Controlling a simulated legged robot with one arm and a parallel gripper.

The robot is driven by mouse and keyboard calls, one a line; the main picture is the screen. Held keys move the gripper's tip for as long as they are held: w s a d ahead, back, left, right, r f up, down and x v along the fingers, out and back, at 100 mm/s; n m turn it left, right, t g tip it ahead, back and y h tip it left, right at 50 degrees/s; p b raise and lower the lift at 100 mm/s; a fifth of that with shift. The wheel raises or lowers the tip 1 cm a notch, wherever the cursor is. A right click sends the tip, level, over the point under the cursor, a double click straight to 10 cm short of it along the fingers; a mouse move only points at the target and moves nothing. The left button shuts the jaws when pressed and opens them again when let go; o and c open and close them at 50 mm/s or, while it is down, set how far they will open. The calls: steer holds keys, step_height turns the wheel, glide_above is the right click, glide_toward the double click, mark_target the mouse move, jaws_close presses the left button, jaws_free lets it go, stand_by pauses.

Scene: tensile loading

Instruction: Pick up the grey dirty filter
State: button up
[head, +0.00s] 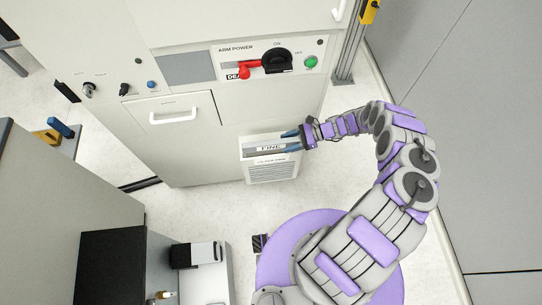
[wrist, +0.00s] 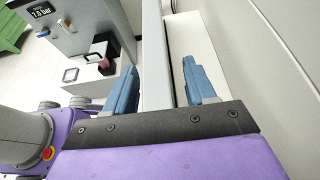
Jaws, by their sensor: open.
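A white filter housing (head: 272,172) marked "FINE" sits low on the front of the cabinet, with a vent grille below. A grey bar-like piece (head: 264,149) with the label shows in its top; I cannot tell for sure that it is the grey dirty filter. My gripper (head: 289,141) reaches in from the right, blue fingers at the housing's top. In the wrist view my gripper (wrist: 161,72) is open, with one finger on each side of a grey upright edge (wrist: 153,50). I cannot tell whether either finger touches it.
The cabinet (head: 210,150) has a drawer (head: 172,113), a red-handled switch (head: 262,67) and a green button (head: 311,62) above. A grey bench (head: 35,190) and a black-and-white device (head: 197,254) stand at left.

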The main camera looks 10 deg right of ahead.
steer(key=shift+a, duration=0.25)
steer(key=shift+c, duration=0.2)
jaws_close()
stand_by(0.3)
